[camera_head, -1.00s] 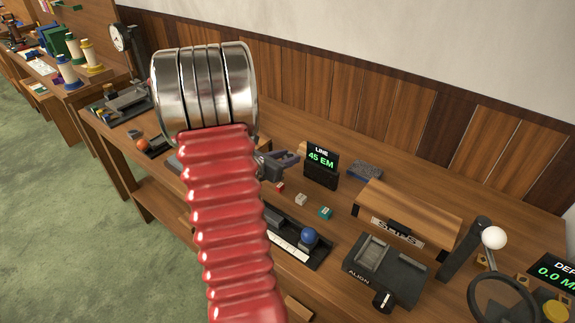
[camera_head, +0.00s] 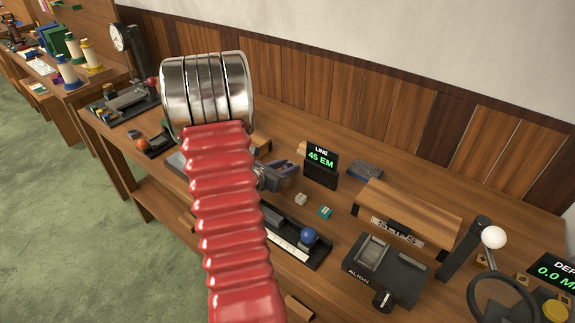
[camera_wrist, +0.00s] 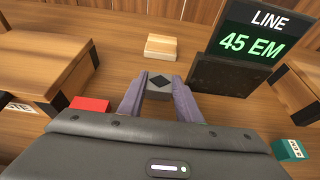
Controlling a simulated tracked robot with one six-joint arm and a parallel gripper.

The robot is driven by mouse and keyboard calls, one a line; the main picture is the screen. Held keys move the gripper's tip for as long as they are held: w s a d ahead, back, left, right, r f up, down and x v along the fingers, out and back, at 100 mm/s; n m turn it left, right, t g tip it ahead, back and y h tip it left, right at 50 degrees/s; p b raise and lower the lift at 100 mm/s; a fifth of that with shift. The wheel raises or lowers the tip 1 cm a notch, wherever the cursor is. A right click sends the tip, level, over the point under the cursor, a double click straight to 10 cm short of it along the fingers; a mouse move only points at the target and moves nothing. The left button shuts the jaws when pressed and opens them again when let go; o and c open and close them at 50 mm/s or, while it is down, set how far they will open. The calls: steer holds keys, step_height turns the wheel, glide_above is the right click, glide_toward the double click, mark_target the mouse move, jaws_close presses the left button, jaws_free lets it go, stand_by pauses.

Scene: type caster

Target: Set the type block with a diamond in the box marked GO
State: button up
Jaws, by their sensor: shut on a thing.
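The grey type block with a black diamond (camera_wrist: 160,81) stands between the fingertips in the wrist view, diamond side toward the camera. My gripper (camera_wrist: 158,90) is shut on it, one finger on each side. I cannot tell whether the block touches the table. In the head view my gripper (camera_head: 289,171) is low over the bench, left of the LINE display, and the block is hidden there. I can read no box marked GO in these frames.
The LINE display (camera_head: 321,167) stands close by. A pale block (camera_head: 300,199) and a teal block (camera_head: 325,212) lie nearby; a red block (camera_wrist: 90,105) is beside my left finger. A wooden block (camera_wrist: 161,46) lies beyond. A wooden box (camera_head: 415,207) stands right.

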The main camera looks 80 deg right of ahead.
steer(key=o, duration=1.2)
steer(key=shift+w+a+r, duration=0.1)
steer(key=shift+a+r, duration=0.05)
steer(key=shift+a, duration=0.05)
steer(key=v, duration=1.1)
steer(key=shift+w+a+r, duration=0.1)
steer(key=shift+a+r, duration=0.1)
steer(key=shift+w, duration=0.1)
